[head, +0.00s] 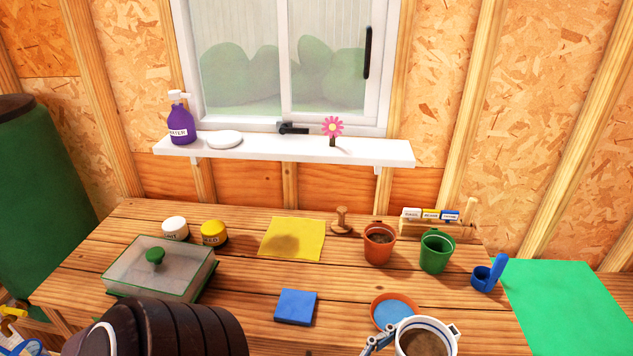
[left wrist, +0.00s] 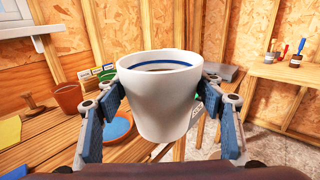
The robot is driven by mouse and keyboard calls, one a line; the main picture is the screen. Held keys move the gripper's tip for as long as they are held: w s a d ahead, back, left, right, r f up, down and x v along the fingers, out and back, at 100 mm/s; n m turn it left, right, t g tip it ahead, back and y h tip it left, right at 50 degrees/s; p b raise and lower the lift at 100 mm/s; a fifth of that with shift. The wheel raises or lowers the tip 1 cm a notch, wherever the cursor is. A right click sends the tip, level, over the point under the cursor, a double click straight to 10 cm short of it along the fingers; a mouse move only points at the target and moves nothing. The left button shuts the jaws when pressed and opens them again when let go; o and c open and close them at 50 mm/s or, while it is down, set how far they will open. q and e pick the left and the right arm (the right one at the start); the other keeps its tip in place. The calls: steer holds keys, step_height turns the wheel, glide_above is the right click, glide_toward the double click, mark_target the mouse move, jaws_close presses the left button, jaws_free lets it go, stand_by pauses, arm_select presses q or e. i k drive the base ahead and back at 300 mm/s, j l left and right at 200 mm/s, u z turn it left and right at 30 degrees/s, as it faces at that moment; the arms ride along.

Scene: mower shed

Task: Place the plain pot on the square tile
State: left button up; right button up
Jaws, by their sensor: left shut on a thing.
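My left gripper (left wrist: 160,120) is shut on a white pot (left wrist: 155,100), with one finger on each side of it. The pot has a smooth, unmarked outside in the left wrist view and a blue line inside its rim. In the head view the pot (head: 424,343) shows brown soil inside and is cut off by the bottom edge. It is held upright at the front of the bench, right of the square tile. The blue square tile (head: 295,307) lies bare on the bench. My right gripper is not in view.
A terracotta saucer (head: 376,300) with a blue disc lies just behind the held pot. A terracotta pot (head: 379,244), a green pot (head: 437,251) and a blue scoop (head: 486,276) stand farther back. A clear-lidded box (head: 160,268) stands left. Bench around the tile is clear.

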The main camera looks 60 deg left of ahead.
mark_target(295, 302)
steer(key=i+l+u, duration=0.25)
steer(key=l+u, duration=0.15)
steer(key=u, duration=0.8)
